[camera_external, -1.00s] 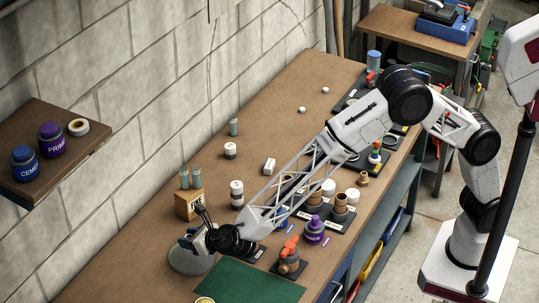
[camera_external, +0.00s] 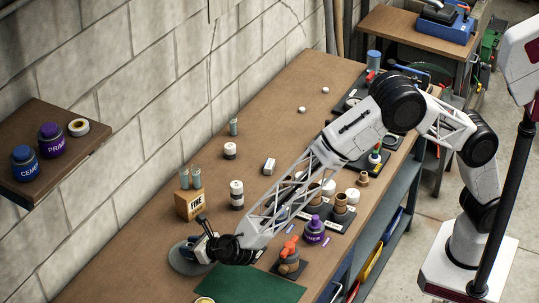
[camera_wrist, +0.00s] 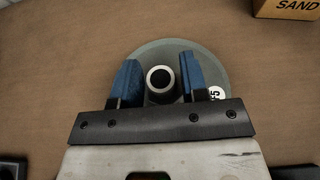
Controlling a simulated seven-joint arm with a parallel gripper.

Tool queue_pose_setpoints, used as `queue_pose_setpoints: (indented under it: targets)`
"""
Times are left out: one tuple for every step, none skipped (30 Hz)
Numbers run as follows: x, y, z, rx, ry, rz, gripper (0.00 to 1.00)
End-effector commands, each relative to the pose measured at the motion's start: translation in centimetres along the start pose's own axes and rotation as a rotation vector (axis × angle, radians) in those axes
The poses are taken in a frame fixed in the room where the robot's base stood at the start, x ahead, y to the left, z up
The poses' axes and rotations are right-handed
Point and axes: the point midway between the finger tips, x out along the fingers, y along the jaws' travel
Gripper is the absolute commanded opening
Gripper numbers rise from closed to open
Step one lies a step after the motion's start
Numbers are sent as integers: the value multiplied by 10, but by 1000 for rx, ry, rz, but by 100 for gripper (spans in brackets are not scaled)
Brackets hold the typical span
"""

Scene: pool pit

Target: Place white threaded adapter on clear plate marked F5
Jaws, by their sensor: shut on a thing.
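The white threaded adapter (camera_wrist: 160,79) shows in the wrist view as a ring with a pale rim and dark bore, between the blue fingers of my gripper (camera_wrist: 158,82). My gripper is shut on it. The round clear plate (camera_wrist: 205,62) lies on the bench beneath it, with a white label ending in "5" at its right, partly hidden by a finger. In the external view my gripper (camera_external: 202,245) is low over the plate (camera_external: 180,264), and the adapter is hard to make out. I cannot tell whether the adapter touches the plate.
A purple-capped jar (camera_external: 314,231) stands farther right. Bare bench (camera_external: 120,255) lies to the left.

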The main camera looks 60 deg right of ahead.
Motion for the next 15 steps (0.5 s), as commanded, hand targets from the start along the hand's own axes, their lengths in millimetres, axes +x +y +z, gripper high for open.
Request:
queue_pose_setpoints:
  targets:
    - [0, 0, 0, 0, 0, 0, 17]
    - [0, 0, 0, 0, 0, 0, 17]
    - [0, 0, -1, 0, 0, 0, 17]
    - [1, 0, -2, 0, 0, 0, 17]
    - [1, 0, -2, 0, 0, 0, 17]
    - [1, 0, -2, 0, 0, 0, 45]
    - [1, 0, -2, 0, 0, 0, 50]
    - [1, 0, -2, 0, 0, 0, 54]
    - [1, 0, -2, 0, 0, 0, 60]
    - [1, 0, -2, 0, 0, 0, 65]
    - [1, 0, -2, 0, 0, 0, 66]
    - [1, 0, -2, 0, 0, 0, 66]
    - [1, 0, -2, 0, 0, 0, 66]
    - [1, 0, -2, 0, 0, 0, 66]
    - [1, 0, -2, 0, 0, 0, 66]
